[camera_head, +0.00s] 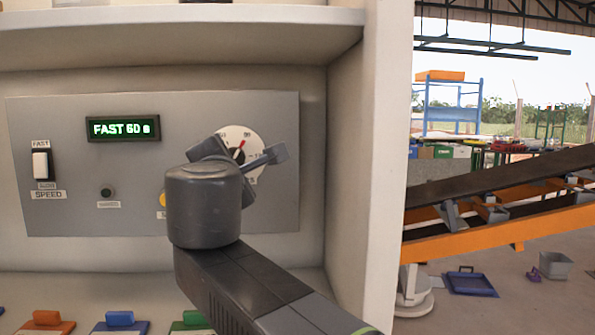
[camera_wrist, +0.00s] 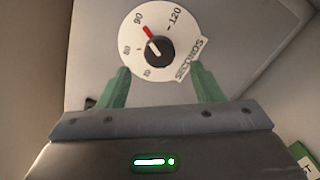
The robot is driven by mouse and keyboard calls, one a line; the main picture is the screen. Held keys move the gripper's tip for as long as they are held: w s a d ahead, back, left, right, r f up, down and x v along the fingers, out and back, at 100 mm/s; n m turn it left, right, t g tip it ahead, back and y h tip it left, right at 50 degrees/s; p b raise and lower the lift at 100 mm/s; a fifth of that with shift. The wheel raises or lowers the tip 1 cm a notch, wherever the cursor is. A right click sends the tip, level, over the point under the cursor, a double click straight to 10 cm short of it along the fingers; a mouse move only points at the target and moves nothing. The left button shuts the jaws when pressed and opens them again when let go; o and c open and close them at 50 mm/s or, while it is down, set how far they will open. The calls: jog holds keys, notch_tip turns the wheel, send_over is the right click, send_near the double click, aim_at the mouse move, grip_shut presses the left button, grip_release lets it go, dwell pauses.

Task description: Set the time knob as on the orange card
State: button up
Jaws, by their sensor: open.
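The time knob (camera_wrist: 158,47) is black with a red pointer and sits on a round white dial (camera_wrist: 117,48) marked in seconds. In the wrist view the pointer tilts up and left toward the 90 mark. In the head view the dial (camera_head: 256,142) shows partly behind my gripper (camera_head: 243,157). My gripper is open and empty in front of the dial. In the wrist view its two green fingers (camera_wrist: 163,78) stand apart below the knob, and I see no contact. The display (camera_head: 123,129) reads FAST 60 s.
The grey panel (camera_head: 70,215) also carries a white speed switch (camera_head: 40,163) labelled FAST and a small dark round part (camera_head: 106,192). A yellow button (camera_head: 163,199) is partly hidden by my arm. Orange, blue (camera_head: 120,319) and green pieces lie below. A side wall (camera_head: 365,150) stands right.

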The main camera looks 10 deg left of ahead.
aim_at(235, 157)
jog(key=v, duration=0.8)
jog(key=shift+s, duration=0.1)
dwell(0.6)
jog(key=x, duration=1.3)
jog(key=shift+s, duration=0.1)
dwell(0.4)
